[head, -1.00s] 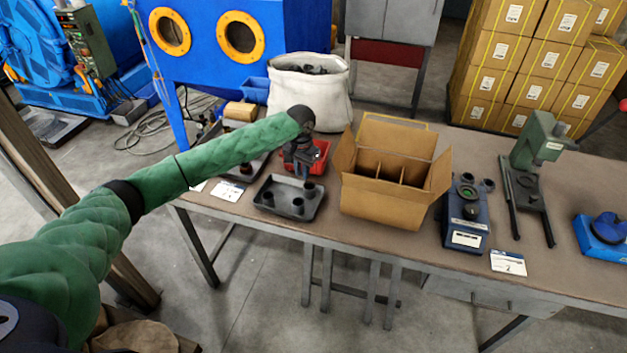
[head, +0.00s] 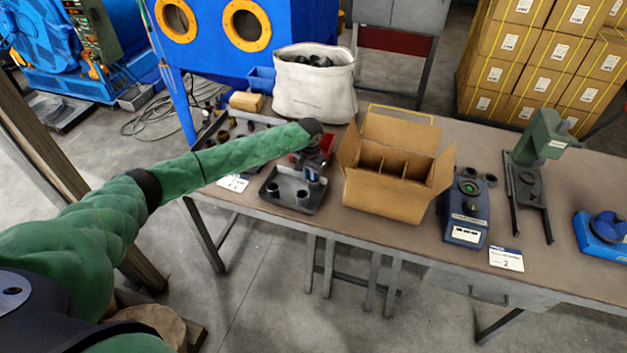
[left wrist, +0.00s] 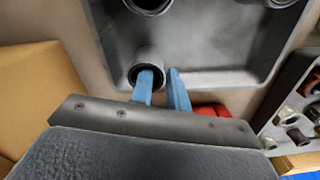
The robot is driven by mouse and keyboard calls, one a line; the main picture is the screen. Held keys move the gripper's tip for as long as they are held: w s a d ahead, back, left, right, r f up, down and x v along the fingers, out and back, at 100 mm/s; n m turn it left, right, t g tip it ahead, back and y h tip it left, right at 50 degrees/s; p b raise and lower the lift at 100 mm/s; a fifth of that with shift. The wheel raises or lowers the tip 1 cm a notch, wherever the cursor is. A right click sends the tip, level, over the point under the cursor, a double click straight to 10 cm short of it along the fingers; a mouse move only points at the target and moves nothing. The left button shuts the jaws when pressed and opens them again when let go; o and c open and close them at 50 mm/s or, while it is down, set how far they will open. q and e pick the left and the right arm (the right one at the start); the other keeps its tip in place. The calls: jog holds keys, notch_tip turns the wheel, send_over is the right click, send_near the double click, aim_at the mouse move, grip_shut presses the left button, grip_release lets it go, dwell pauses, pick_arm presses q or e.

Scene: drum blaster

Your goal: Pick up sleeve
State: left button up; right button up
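Several dark, hollow sleeves stand upright in a grey tray (head: 285,206) at the table's front left. Two show clearly in the head view, a left sleeve (head: 273,189) and a front sleeve (head: 302,198). In the left wrist view, the blue fingers (left wrist: 160,72) are apart. One finger overlaps the open mouth of that sleeve (left wrist: 146,56), and the other is just beside its rim. I cannot tell how deep the fingers reach. My right gripper is not in view.
An open cardboard box (head: 385,200) with dividers stands close right of the tray. A red bin (head: 297,158) and a white sack (head: 313,95) are behind. A blue device (head: 466,215) and a green press (head: 535,150) stand farther right.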

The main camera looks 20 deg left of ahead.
pick_arm(q)
jog(key=shift+f, duration=0.35)
grip_shut()
jog(key=shift+r, duration=0.15)
